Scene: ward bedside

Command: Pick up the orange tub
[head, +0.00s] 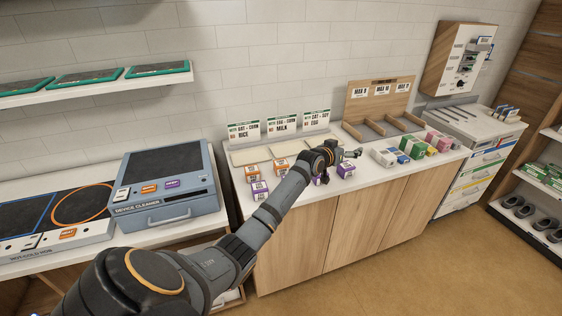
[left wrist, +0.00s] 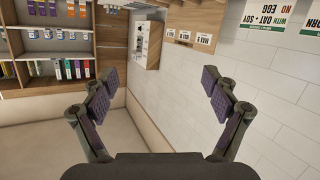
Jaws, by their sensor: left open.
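Small orange-and-white tubs stand on the white counter (head: 375,158), left of my arm. One orange tub (head: 252,171) is at the counter's left, and another orange tub (head: 281,167) is just right of it. I cannot tell which one is meant. My left gripper (head: 352,154) is above the counter, well to the right of both, near a purple tub (head: 345,170). In the left wrist view my left gripper (left wrist: 160,92) is open and empty, its padded fingers wide apart. No orange tub shows between them. My right gripper is not in view.
Another purple tub (head: 260,190) stands in front of the left orange tub. Sign cards (head: 282,126) stand behind, and a wooden divider rack (head: 382,105) is at the back right. Colored boxes (head: 413,148) crowd the counter's right. A blue device cleaner (head: 168,188) stands left of the counter.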

